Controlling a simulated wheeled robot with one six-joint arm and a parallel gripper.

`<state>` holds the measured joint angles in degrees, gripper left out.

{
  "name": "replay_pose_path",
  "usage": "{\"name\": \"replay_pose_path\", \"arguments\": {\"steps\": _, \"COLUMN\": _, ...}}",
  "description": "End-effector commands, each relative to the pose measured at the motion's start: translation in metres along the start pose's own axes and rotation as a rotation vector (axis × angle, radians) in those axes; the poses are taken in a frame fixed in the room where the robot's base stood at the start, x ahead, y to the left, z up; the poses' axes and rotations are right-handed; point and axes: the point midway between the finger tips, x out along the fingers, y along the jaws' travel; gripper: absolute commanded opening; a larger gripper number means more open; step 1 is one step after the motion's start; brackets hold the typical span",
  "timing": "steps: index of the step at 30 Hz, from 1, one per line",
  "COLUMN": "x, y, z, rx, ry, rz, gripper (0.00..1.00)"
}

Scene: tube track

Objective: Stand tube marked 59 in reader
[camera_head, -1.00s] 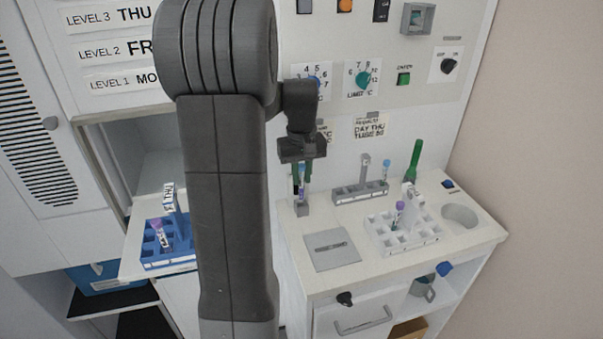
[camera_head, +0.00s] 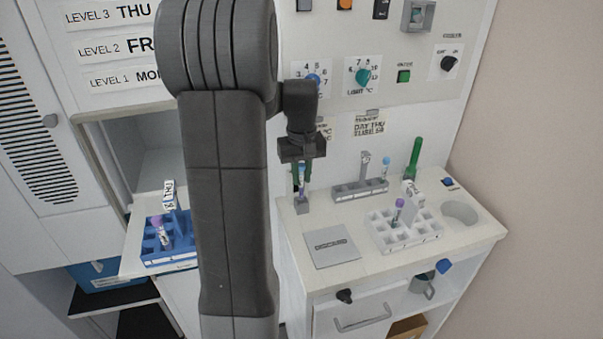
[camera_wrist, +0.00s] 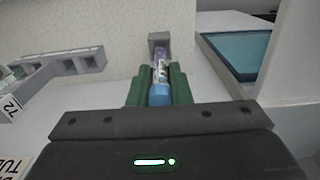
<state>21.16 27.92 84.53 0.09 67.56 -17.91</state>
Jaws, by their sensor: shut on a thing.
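My gripper (camera_head: 301,170) points down at the back left of the white counter. Its green fingers (camera_wrist: 160,88) are shut on a tube (camera_wrist: 161,68) with a blue cap and a pale label; it also shows in the head view (camera_head: 301,186). The number on the label is not readable. The tube's lower end is at a small grey block with a socket (camera_head: 302,206), perhaps the reader, which also shows in the wrist view (camera_wrist: 159,40). I cannot tell whether the tube end is inside the socket or just above it. A wall note (camera_head: 370,123) reads DAY THU, TUBE 59.
A grey rack (camera_head: 350,192) with a blue-capped tube (camera_head: 386,166) stands right of the block. A white rack (camera_head: 405,238) holds a purple-capped tube. A DISCARD plate (camera_head: 332,247) lies in front. A blue rack (camera_head: 168,262) stands left; my arm blocks the view between.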

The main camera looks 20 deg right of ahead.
Motion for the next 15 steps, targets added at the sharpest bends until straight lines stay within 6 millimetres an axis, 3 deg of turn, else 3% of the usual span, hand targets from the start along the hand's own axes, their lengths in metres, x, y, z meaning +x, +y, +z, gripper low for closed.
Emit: {"name": "replay_pose_path", "arguments": {"steps": 15, "x": 0.012, "y": 0.0, "z": 0.0, "rx": 0.0, "ry": 0.0, "rz": 0.0, "gripper": 0.05}}
